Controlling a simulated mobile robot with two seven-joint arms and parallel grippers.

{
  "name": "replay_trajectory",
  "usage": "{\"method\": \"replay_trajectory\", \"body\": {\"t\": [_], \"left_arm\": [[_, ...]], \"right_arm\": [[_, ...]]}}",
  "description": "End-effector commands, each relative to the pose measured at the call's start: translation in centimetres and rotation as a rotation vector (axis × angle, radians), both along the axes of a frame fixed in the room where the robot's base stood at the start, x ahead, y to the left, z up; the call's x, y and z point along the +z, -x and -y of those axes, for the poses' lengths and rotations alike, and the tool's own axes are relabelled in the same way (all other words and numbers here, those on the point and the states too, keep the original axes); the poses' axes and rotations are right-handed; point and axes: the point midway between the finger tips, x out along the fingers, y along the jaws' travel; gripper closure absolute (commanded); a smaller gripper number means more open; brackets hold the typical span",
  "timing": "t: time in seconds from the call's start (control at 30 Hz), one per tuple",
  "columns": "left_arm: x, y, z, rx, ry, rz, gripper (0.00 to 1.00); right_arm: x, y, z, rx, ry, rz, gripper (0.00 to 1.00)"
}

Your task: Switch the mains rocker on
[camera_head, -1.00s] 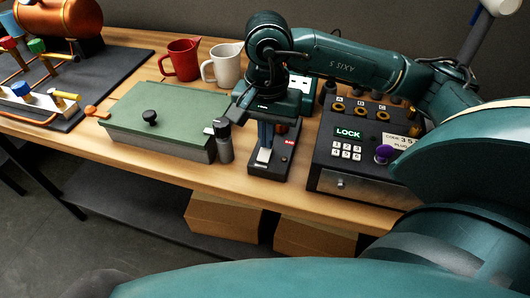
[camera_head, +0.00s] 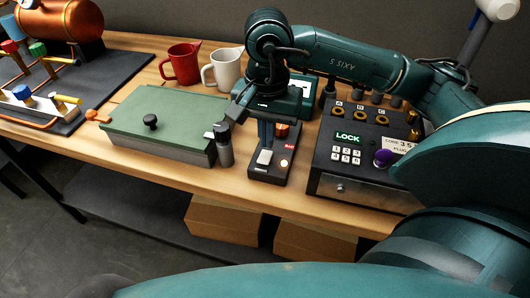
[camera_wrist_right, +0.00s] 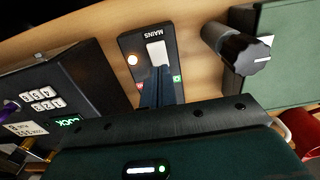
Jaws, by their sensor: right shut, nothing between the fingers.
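The mains switch box (camera_head: 258,176) is a dark box on the wooden bench, left of the keypad unit. Its white rocker (camera_head: 265,157) also shows in the right wrist view (camera_wrist_right: 156,52), beside the word MAINS. A small round lamp (camera_head: 284,163) on the box glows warm white; it glows in the right wrist view too (camera_wrist_right: 132,59). My right gripper (camera_head: 266,141) is shut and empty, pointing down over the box. Its fingertips (camera_wrist_right: 160,76) are at the rocker's edge; I cannot tell whether they touch it. My left gripper is not in view.
A keypad unit (camera_head: 325,184) showing LOCK stands right of the box. A green-lidded case (camera_head: 175,118) and a dark knob (camera_wrist_right: 253,50) are on the other side. Red (camera_head: 183,62) and white (camera_head: 221,70) mugs stand behind. Cardboard boxes (camera_head: 222,220) sit below.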

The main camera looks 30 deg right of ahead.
Motion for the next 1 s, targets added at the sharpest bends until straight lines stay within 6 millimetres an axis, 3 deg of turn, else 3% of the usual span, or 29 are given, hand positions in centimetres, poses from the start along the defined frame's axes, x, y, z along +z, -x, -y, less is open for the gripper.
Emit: {"method": "replay_trajectory", "body": {"t": [0.53, 1.0], "left_arm": [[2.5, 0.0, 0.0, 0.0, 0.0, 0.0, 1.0], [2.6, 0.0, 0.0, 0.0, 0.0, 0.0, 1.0]], "right_arm": [[4.7, -0.1, 0.0, -0.002, 0.0, 0.004, 1.0], [4.9, 0.0, 0.0, -0.001, 0.0, 0.001, 1.0]]}}
